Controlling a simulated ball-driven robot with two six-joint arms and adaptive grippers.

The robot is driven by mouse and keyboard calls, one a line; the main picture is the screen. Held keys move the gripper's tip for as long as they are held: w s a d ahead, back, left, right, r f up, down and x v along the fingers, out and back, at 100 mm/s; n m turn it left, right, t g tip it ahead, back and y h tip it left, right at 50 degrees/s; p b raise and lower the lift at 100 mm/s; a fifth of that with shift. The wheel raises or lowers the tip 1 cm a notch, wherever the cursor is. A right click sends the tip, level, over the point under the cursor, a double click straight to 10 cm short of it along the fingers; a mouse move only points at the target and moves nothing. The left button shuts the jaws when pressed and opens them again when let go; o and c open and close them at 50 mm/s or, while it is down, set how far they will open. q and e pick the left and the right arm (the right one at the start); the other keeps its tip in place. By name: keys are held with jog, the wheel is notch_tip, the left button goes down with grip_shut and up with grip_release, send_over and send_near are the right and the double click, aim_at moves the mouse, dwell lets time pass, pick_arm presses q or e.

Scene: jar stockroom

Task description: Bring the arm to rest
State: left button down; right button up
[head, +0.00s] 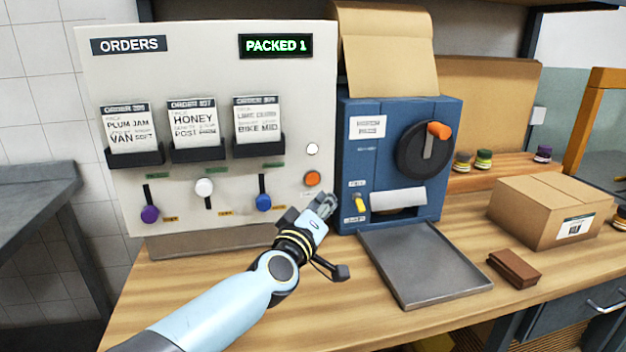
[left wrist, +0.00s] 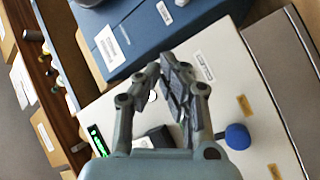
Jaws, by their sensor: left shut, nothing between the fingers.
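My left gripper (head: 322,207) is shut and empty. In the head view it is above the bench, in front of the lower right corner of the white orders panel (head: 215,60), just below the orange button (head: 312,178). My left arm reaches up to it from the lower left. In the left wrist view the shut fingers (left wrist: 172,82) show in front of the panel and the blue machine (left wrist: 110,40). I cannot tell whether the fingertips touch the panel. My right gripper is not in view.
The blue machine (head: 370,160), with a crank and a metal tray (head: 425,265), stands right of the gripper. A closed carton (head: 550,210) and a brown block (head: 514,268) lie further right. Levers with purple (head: 149,214), white (head: 204,187) and blue (head: 263,202) knobs are on the panel.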

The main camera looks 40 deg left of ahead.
pick_arm(q)
jog(key=shift+d, duration=0.1)
dwell(0.5)
jog(key=s+d+f+m+g+h, duration=0.4)
jog(key=s+d+m+g+h, duration=0.3)
jog(key=s+d+m, duration=0.5)
jog(key=s+a+f+m+g+y, duration=0.1)
jog(key=s+a+g+y, duration=0.2)
jog(key=s, duration=0.8)
jog(key=s+a+m+g+y, duration=0.15)
jog(key=s+g, duration=0.35)
jog(key=s, duration=0.6)
jog(key=s+a+f+n+g+b, duration=0.1)
jog(key=a+f, duration=0.1)
jog(key=f, duration=1.3)
jog(key=s+a+f+b, duration=0.1)
jog(key=f, duration=1.4)
jog(key=s+a+f+g+b, duration=0.1)
jog(key=s+f+b, duration=0.1)
jog(key=s+f, duration=1.4)
jog(key=shift+s+a+f+h, duration=0.2)
jog(key=shift+s+f+h, duration=0.2)
jog(key=shift+s, duration=0.7)
